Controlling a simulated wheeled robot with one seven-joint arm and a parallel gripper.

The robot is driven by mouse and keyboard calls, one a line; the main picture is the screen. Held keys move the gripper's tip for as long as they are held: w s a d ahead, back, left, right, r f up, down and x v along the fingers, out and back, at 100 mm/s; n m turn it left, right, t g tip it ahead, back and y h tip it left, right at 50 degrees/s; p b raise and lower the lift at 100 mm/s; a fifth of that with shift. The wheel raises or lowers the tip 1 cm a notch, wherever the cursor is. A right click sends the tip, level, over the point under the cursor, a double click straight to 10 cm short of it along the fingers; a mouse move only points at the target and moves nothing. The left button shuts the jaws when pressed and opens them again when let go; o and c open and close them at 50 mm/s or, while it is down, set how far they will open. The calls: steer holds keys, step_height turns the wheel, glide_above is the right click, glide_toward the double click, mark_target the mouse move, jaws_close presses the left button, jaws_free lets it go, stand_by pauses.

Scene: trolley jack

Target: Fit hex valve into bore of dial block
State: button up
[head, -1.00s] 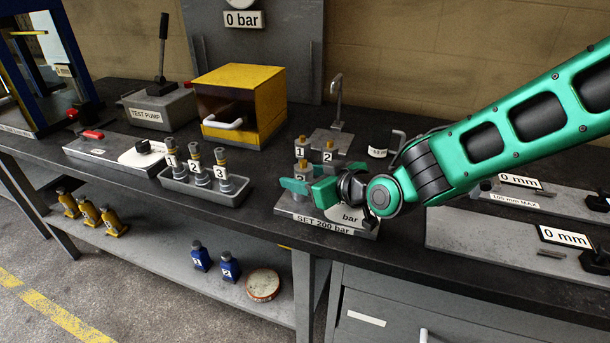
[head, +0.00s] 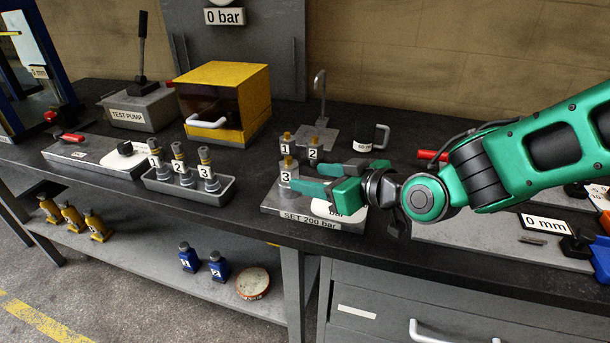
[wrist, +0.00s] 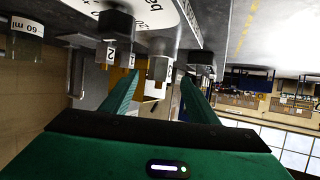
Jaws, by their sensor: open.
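The dial block (head: 270,208), a grey slab marked SET 200 bar with a white dial (head: 323,208), lies at the bench's front edge. Hex valve 3 (head: 286,174), silver with a brass top, stands upright at the block's left part; its lower end shows too little to tell how deep it sits. Valves 1 (head: 284,147) and 2 (head: 313,152) stand upright behind it. My gripper (head: 306,179) is open and empty, its fingers pointing left, tips close to valve 3 on its right. The wrist view shows valve 3's label (wrist: 168,74) ahead between the fingers.
A grey tray (head: 160,187) with several numbered fittings lies left of the block. A yellow box (head: 222,95), a test pump (head: 140,110) and a 60 ml beaker (head: 362,146) stand further back. Gauge plates (head: 470,232) lie to the right.

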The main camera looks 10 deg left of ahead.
steer(key=shift+v, duration=0.8)
